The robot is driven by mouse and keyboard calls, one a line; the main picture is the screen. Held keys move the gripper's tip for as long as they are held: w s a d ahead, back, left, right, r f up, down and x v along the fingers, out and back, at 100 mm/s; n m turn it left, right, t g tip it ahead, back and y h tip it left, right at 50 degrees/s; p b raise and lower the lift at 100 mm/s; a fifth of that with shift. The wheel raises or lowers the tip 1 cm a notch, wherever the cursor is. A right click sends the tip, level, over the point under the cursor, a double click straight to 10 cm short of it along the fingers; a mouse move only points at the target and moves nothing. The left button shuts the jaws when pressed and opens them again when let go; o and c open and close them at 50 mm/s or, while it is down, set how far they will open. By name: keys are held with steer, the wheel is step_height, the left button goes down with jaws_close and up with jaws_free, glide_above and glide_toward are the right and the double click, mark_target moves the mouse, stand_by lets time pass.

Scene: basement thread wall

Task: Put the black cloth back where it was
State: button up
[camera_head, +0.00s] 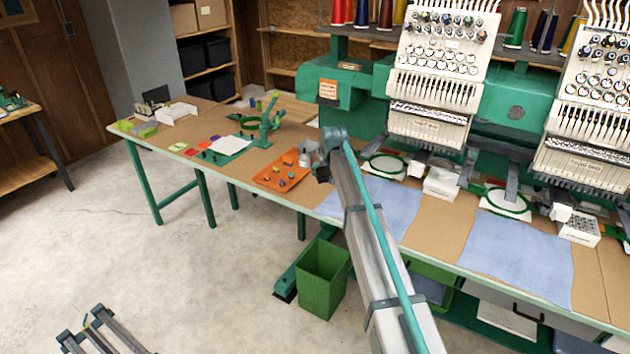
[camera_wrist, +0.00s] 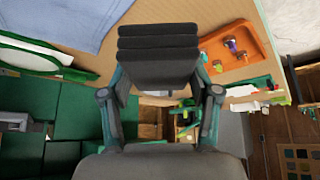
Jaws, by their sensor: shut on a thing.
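In the wrist view a dark, layered block that looks like the folded black cloth (camera_wrist: 158,62) fills the space between the two fingers of my gripper (camera_wrist: 160,95). My gripper is shut on it, and it hides the fingertips. In the head view my arm reaches over the bench, and its end is beside the orange tray (camera_head: 264,180). My gripper is mostly hidden behind the arm there. A small dark patch shows below the arm's end; I cannot tell whether it is cloth or gripper. No other black cloth is clear.
The orange tray (camera_wrist: 246,28) holds small coloured items. Pale blue cloths (camera_head: 515,255) lie on the bench under the embroidery machine heads (camera_head: 440,70). A green hoop stand (camera_head: 265,125) and white sheet (camera_head: 229,145) are left. A green bin (camera_head: 322,278) stands on the floor.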

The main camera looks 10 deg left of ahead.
steer(key=p, duration=0.2)
glide_above(314, 186)
steer(key=s, duration=0.2)
steer(key=f, duration=0.6)
steer(key=shift+d+f, duration=0.25)
steer(key=shift+d, duration=0.15)
step_height(314, 186, down, 3)
steer(key=shift+p, duration=1.05)
steer(key=shift+f, duration=0.15)
steer(key=shift+f, duration=0.1)
steer(key=shift+f, duration=0.15)
steer(key=o, duration=1.1)
